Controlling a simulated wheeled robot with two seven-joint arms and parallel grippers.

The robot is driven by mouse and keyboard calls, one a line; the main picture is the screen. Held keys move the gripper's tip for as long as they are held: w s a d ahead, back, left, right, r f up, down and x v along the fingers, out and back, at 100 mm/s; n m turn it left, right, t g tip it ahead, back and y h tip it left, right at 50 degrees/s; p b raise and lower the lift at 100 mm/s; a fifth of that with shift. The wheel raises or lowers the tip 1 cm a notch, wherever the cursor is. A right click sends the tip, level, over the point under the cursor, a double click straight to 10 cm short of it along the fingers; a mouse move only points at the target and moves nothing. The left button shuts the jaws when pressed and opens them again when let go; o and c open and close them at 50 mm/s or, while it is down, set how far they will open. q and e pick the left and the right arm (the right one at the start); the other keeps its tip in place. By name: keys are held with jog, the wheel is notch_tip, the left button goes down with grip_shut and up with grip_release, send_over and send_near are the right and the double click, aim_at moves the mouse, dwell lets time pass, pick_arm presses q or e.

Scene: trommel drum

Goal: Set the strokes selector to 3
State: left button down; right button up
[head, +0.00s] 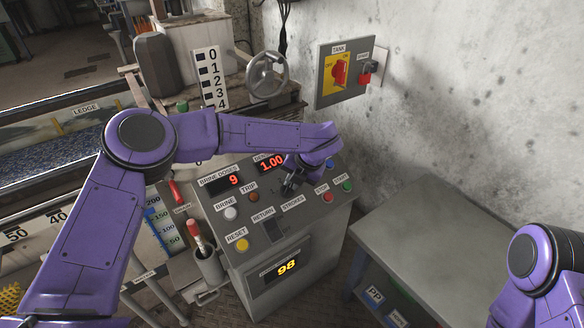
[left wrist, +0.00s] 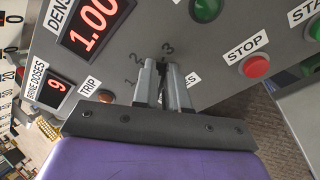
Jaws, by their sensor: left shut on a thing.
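The strokes selector is on the sloped control panel (head: 215,200), above the STROKES label (head: 292,203). My left gripper (head: 290,187) is at the selector, and its fingers hide most of the knob. In the left wrist view my left gripper's fingers (left wrist: 165,88) are shut on the dark knob, of which only a little shows between them. I cannot tell which mark the knob points to. My right gripper is out of view.
A red STOP button (left wrist: 256,67) is right of the fingers, with a green START button (head: 347,186) beyond it. TRIP (head: 253,197), BRINE (head: 230,213) and yellow RESET (head: 242,244) buttons are to the left. Displays read 9, 1.00 and 98. A grey table (head: 430,225) stands at right.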

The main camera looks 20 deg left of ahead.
pick_arm(q)
jog(key=shift+d+m+p, duration=0.1)
jog(key=shift+m+p, duration=0.5)
jog(key=shift+p, duration=0.05)
jog(key=c, duration=1.2)
grip_release()
jog(key=shift+o, duration=0.2)
jog(key=shift+r, duration=0.1)
jog(key=p+v, duration=0.2)
jog(key=v, duration=0.8)
jog(key=shift+d, duration=0.2)
jog(key=shift+s, duration=0.15)
